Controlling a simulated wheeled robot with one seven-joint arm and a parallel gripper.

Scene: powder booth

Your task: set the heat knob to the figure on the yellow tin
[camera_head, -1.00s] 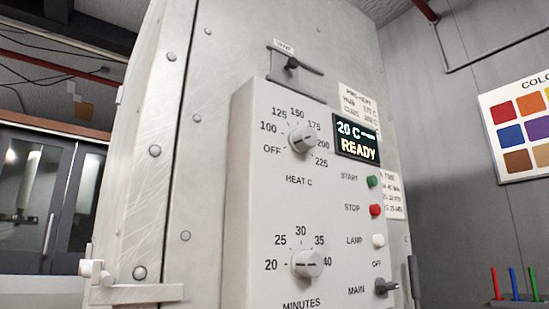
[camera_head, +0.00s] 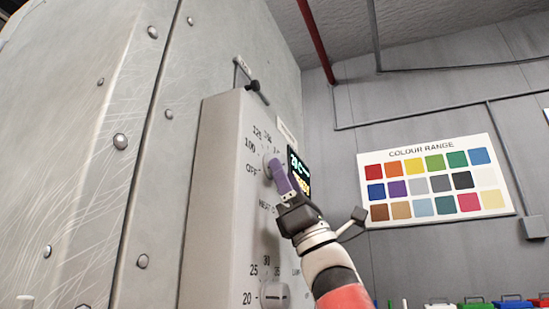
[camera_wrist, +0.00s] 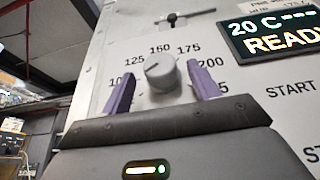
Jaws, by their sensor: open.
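The heat knob (camera_wrist: 160,72) is a round grey dial with figures around it on the pale oven panel (camera_wrist: 245,100). Its pointer mark is too small to read surely. My gripper (camera_wrist: 161,69) is open, with its two purple fingers on either side of the knob. A small gap shows between the fingers and the knob. In the head view my gripper (camera_head: 280,172) is at the panel face and partly covers the knob (camera_head: 267,164). The yellow tin is not in any view.
A display (camera_wrist: 272,30) right of the knob reads 20 C and READY. The minutes knob (camera_head: 274,295) is below. A black latch lever (camera_head: 254,86) is above. A colour chart (camera_head: 436,180) hangs on the wall at right, and lidded boxes (camera_head: 475,303) stand below it.

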